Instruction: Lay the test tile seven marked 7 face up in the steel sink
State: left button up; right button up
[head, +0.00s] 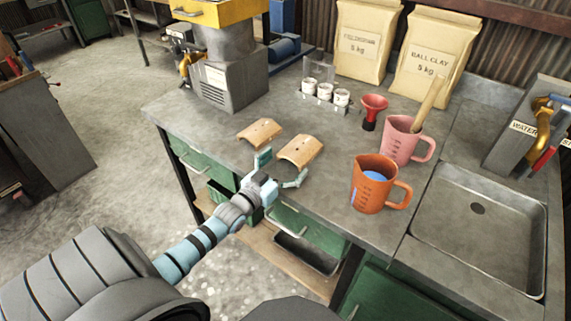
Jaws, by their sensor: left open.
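Two tan arched tiles lie on the grey workbench: a left tile (260,132) and a right tile (300,150). I cannot read a 7 on either one, so I cannot tell which is tile seven. My left gripper (280,170) is open and empty, its two pale blue fingers spread at the near edge of the right tile. I cannot tell whether a finger touches it. The steel sink (426,239) is set in the bench at the right and is empty, with a dark drain. My right gripper is not in view.
An orange jug (368,196) with a blue thing inside and a pink jug (397,139) stand between the tiles and the sink. A red funnel (374,104), small white cups (325,91) and clay bags (432,62) stand behind. A water tap (541,125) is beside the sink.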

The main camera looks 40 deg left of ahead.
pick_arm(q)
jog(key=shift+r+p, duration=0.25)
jog(key=shift+p, duration=0.05)
jog(key=s+p, duration=0.3)
jog(key=s, duration=0.1)
jog(key=shift+s+r, duration=0.1)
jog(key=shift+s, duration=0.2)
jog(key=s+p, duration=0.1)
jog(key=s, duration=0.6)
jog(key=shift+s+f+p, duration=0.2)
jog(key=shift+p, duration=0.2)
